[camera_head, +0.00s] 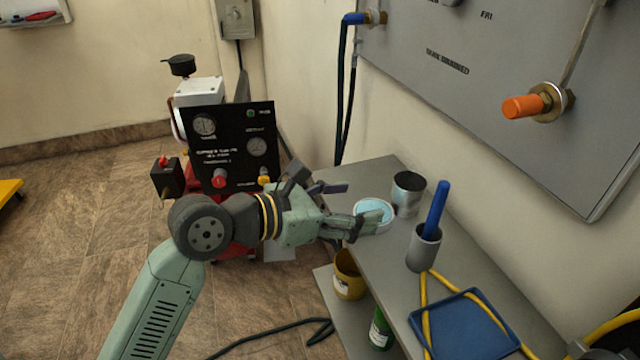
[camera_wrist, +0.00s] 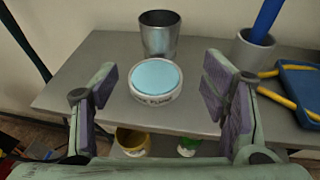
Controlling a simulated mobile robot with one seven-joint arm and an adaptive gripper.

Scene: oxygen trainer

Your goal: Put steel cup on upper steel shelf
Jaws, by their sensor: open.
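The steel cup (camera_head: 408,193) stands upright and open-topped on the upper steel shelf (camera_head: 390,260), near the wall. In the wrist view the steel cup (camera_wrist: 159,38) is at the top middle, beyond a round white tub with a light blue top (camera_wrist: 156,80). My gripper (camera_head: 352,208) is open and empty at the shelf's left edge. In the wrist view my gripper (camera_wrist: 160,90) has its fingers spread either side of the tub, with no contact visible. The steel cup is beyond the fingertips and apart from them.
A grey cup with a blue handle in it (camera_head: 424,250) and a blue tray with yellow hose (camera_head: 466,325) stand right of the steel cup. A yellow can (camera_head: 348,275) and a green bottle (camera_head: 381,330) are below. A black gauge panel (camera_head: 234,145) stands behind my arm.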

